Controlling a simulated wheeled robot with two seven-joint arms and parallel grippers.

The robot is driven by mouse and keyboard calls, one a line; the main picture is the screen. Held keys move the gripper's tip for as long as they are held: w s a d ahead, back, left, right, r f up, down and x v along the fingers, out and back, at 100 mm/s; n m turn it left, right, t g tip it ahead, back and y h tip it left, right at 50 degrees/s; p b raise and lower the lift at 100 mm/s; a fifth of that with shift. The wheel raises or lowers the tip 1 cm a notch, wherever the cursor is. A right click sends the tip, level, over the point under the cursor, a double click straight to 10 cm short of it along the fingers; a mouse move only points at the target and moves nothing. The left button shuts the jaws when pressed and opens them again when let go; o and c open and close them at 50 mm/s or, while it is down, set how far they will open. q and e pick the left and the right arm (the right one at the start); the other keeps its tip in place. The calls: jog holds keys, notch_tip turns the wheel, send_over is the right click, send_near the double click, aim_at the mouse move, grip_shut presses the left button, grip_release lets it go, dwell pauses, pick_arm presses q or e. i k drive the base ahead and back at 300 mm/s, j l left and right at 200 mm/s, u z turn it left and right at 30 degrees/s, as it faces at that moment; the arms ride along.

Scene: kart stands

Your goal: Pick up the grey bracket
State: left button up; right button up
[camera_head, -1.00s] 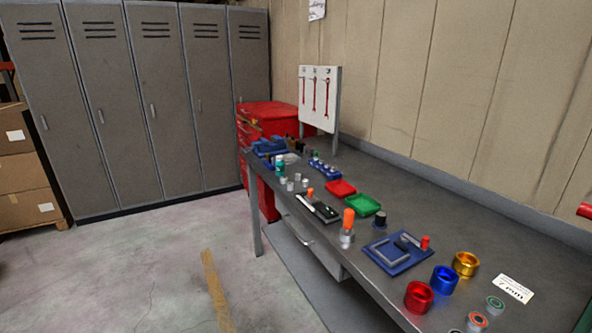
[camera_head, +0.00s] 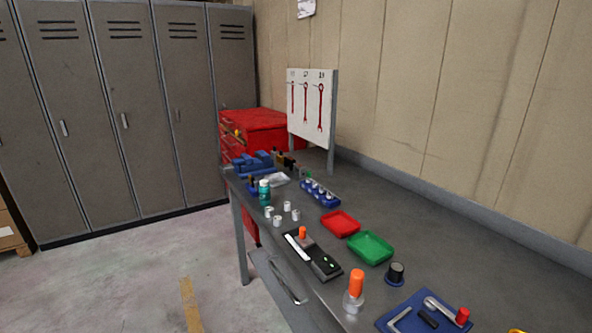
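A blue mat (camera_head: 388,323) lies on the workbench at the bottom right, partly cut off by the frame's lower edge. On it is a grey angled piece (camera_head: 400,318) that looks like the grey bracket. Beside it on the mat are a dark piece (camera_head: 429,319) and a grey bar (camera_head: 440,308) next to a red cylinder (camera_head: 462,315). Neither of my grippers is in view.
The workbench (camera_head: 420,240) also holds an orange-topped bottle (camera_head: 355,285), a black knob (camera_head: 396,272), a green tray (camera_head: 371,247), a red tray (camera_head: 341,223) and a black device (camera_head: 322,262). A blue vise (camera_head: 252,162) is at the far end.

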aim_at(298, 168)
jog(key=i+j, duration=0.15)
jog(key=j, duration=0.25)
jog(key=i+j+z, duration=0.1)
jog(key=j, duration=0.25)
jog(key=i+j, duration=0.25)
jog(key=j, duration=0.15)
jog(key=i+j+z, duration=0.15)
jog(key=j, duration=0.25)
jog(key=i+j, duration=0.1)
jog(key=j, duration=0.3)
jog(key=i+j+z, duration=0.1)
jog(key=j, duration=0.3)
jog(key=i+j, duration=0.15)
jog(key=j, duration=0.3)
jog(key=i+z, duration=0.05)
